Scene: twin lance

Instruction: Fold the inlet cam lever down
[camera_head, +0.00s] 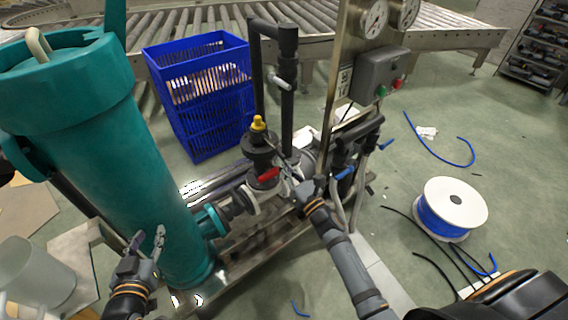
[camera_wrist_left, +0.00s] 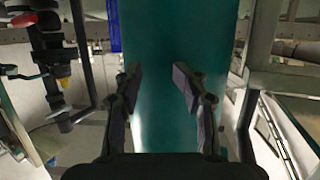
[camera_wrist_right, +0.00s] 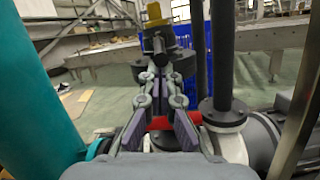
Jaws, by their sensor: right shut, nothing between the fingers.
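The inlet fitting (camera_head: 259,150) is a dark upright coupling with a yellow cap (camera_head: 257,124). A red handle (camera_head: 268,174) is low on its front. My right gripper (camera_head: 280,162) is shut and empty close beside the fitting. In the right wrist view its fingertips (camera_wrist_right: 161,78) meet in front of the dark fitting (camera_wrist_right: 160,60), and the red handle (camera_wrist_right: 160,123) passes behind the fingers. I cannot clearly make out the cam lever or whether the fingertips touch it. My left gripper (camera_head: 147,241) is open and empty, in front of the teal vessel (camera_wrist_left: 155,110).
The teal vessel (camera_head: 100,150) stands tall at left. A blue crate (camera_head: 200,120) is behind the fitting. Dark pipes (camera_head: 288,110) and a post with gauges and a control box (camera_head: 382,72) rise to the right. A hose spool (camera_head: 450,205) lies on the floor at right.

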